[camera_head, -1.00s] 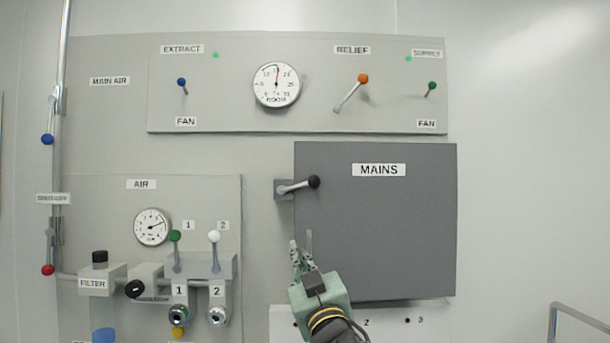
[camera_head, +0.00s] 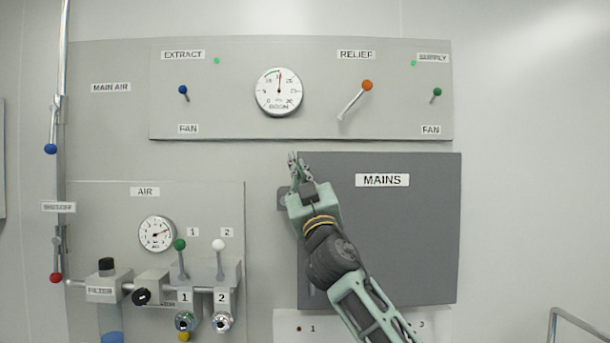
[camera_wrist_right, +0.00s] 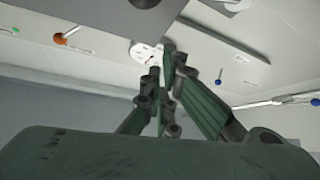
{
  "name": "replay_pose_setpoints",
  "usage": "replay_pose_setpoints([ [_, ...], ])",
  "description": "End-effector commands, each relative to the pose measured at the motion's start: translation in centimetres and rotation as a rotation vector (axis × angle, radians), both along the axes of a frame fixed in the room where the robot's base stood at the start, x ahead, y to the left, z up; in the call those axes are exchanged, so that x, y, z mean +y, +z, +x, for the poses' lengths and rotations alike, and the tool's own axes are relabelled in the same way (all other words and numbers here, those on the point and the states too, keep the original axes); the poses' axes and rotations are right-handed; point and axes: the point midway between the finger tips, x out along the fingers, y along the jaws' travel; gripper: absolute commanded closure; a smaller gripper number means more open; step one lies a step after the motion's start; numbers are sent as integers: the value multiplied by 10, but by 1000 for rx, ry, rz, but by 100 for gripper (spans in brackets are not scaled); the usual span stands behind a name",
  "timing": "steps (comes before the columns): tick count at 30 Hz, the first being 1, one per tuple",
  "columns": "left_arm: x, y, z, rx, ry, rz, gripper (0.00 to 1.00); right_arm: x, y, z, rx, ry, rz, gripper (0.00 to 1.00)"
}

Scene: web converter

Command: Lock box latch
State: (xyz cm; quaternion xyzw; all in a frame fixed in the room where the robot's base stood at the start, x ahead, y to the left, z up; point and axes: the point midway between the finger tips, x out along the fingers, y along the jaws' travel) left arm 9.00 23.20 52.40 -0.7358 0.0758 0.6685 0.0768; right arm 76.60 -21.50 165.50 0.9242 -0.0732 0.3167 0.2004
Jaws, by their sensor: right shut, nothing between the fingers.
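The dark grey MAINS box (camera_head: 400,240) is mounted on the wall panel with its door flat. Its latch bracket (camera_head: 283,199) shows at the box's left edge; the latch lever and its black knob are hidden behind my right gripper in the head view. My right gripper (camera_head: 298,162) is shut and empty, pointing up in front of the box's upper left corner. In the wrist view its fingers (camera_wrist_right: 168,55) are close together with nothing between them. Whether it touches the latch I cannot tell. My left gripper is not in view.
Above is a panel with a round gauge (camera_head: 279,92), an orange-knobbed RELIEF lever (camera_head: 352,101) and two fan levers. At lower left are AIR valves (camera_head: 205,270) and a filter (camera_head: 105,289). A metal rail (camera_head: 578,322) stands at lower right.

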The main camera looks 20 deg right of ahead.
Motion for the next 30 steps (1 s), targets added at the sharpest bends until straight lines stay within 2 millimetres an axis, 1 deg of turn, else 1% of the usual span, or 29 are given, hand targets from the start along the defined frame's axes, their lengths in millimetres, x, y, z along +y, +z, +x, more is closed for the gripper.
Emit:
replay_pose_setpoints([
  [1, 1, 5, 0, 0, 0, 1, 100, -5, -15, 5, 12, -4, -2, 100],
  [6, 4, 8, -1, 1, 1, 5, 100, -12, -31, 8, 7, -2, -1, 100],
  [12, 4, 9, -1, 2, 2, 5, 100, -14, -37, 9, 6, -1, 0, 100],
  [20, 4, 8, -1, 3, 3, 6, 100, -14, -38, 9, 6, -1, 0, 100],
  [23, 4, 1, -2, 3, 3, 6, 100, -15, -40, 9, 2, -1, 11, 100],
  [26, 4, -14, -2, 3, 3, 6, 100, -14, -44, 8, -7, 1, 37, 100],
  [30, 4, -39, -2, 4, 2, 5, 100, -16, -49, 8, -22, 2, 90, 100],
])
